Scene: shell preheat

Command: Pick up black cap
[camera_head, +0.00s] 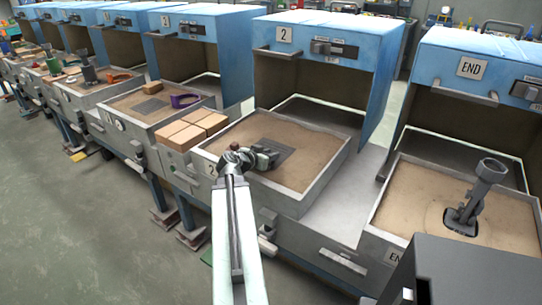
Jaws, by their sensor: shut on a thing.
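My arm reaches up from the bottom of the view to the sandy tray (318,172) of the station marked 2. My gripper (268,156) is at its end, low over the grey plate (288,152) in that tray. It is shut on a small dark thing, which looks like the black cap (264,149). The jaws hide most of it, so its shape is unclear. I cannot tell whether it touches the plate.
Tan blocks (193,128) sit just left of the tray. A dark grey pipe-like piece (476,194) stands on the sand at the END station on the right. A blue hood (325,50) overhangs the back of tray 2. Its right part is bare sand.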

